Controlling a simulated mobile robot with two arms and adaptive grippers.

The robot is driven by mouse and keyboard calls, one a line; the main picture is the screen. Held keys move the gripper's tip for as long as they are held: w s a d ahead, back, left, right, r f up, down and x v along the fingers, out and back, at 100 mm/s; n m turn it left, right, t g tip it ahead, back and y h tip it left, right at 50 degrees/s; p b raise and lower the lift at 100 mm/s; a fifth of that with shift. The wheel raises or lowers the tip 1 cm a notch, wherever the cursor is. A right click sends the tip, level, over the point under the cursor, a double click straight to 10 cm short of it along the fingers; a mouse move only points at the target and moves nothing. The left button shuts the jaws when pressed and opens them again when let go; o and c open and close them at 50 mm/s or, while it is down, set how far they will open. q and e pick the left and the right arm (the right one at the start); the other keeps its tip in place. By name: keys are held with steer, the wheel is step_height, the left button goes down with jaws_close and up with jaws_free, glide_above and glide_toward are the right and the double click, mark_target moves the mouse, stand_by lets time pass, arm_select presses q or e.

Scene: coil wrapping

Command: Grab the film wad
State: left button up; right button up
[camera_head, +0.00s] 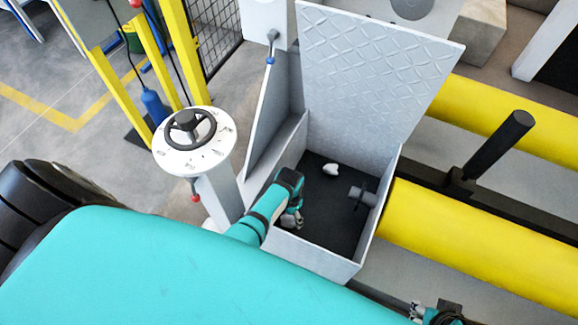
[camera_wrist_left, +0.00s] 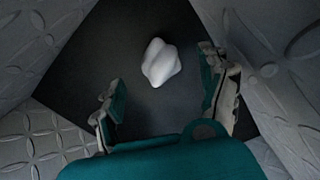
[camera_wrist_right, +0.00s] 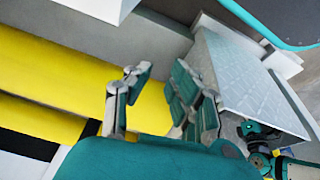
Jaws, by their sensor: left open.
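The film wad (camera_head: 330,169) is a small white lump on the dark floor of an open grey box (camera_head: 309,258). In the left wrist view the wad (camera_wrist_left: 161,63) lies ahead of my left gripper (camera_wrist_left: 168,98), centred between the lines of its two fingers and apart from them. My left gripper (camera_head: 292,219) reaches down inside the box at its near left side, open and empty. My right gripper (camera_head: 432,312) is at the bottom edge of the head view, outside the box. In the right wrist view its fingers (camera_wrist_right: 163,95) are spread with nothing between them.
The box's raised patterned lid (camera_head: 375,55) stands behind it. A grey fitting (camera_head: 363,196) sits at its right wall. Yellow rollers (camera_head: 480,245) lie to the right. A white pedestal with a black handwheel (camera_head: 190,130) stands to the left.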

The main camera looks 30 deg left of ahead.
mark_target(289, 218)
arm_select(q)
steer(key=shift+f, duration=0.25)
steer(key=shift+f+b, duration=0.85)
steer(key=shift+f, duration=0.1)
step_height(289, 218, down, 2)
steer(key=shift+f+b, duration=0.15)
steer(key=shift+b, duration=0.6)
steer(key=shift+f, duration=0.25)
arm_select(e)
steer(key=shift+w+a+r+t, duration=0.1)
steer(key=shift+w+r+t, duration=0.2)
steer(key=shift+r, duration=0.15)
steer(key=shift+w+a+r+t, duration=0.1)
steer(key=shift+w+r+t, duration=0.05)
steer(key=shift+r+t, duration=0.2)
arm_select(q)
steer(key=c, duration=1)
